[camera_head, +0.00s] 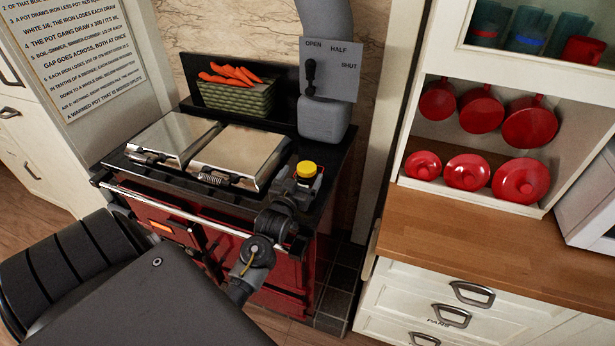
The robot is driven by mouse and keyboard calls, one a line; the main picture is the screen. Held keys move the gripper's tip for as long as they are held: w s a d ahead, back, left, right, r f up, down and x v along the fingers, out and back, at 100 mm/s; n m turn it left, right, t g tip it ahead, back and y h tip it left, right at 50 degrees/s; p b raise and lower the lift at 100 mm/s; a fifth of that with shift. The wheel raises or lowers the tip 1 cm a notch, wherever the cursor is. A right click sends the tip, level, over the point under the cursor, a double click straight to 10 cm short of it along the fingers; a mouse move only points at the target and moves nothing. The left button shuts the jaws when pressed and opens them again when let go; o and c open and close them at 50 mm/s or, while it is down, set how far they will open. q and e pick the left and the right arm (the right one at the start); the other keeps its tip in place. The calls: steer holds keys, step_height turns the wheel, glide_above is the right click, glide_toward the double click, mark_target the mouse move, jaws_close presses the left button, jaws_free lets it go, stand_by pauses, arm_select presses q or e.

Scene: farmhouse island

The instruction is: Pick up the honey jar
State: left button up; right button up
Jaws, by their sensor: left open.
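The honey jar shows mainly as a round yellow lid (306,169) at the right front part of the dark stove top. Most of its body is hidden by my left gripper and the lid. My left gripper (298,187) reaches up from the lower middle, with its fingers close to the jar. It is open. Whether the fingers touch the jar or stand on both sides of it, I cannot tell. My right gripper is not in view.
The red stove (275,296) has two shiny hinged covers (238,155) left of the jar and a front rail (190,212). Behind are a green basket of carrots (237,97) and a grey flue (324,118). A wooden counter (470,245) stands at right.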

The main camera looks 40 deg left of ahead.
mark_target(308, 163)
arm_select(q)
steer(key=shift+w+a, duration=0.15)
steer(key=shift+w, duration=0.55)
steer(key=shift+w+r, duration=0.1)
steer(key=shift+w, duration=0.1)
steer(key=p+x, duration=0.1)
steer(key=x, duration=0.4)
steer(key=shift+a+p, duration=0.1)
steer(key=shift+p, duration=0.3)
steer(key=shift+s, duration=0.15)
steer(key=shift+c, duration=0.8)
steer(key=c, duration=1.4)
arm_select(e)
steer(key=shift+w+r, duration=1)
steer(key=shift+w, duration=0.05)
arm_select(q)
steer(key=shift+o, duration=0.2)
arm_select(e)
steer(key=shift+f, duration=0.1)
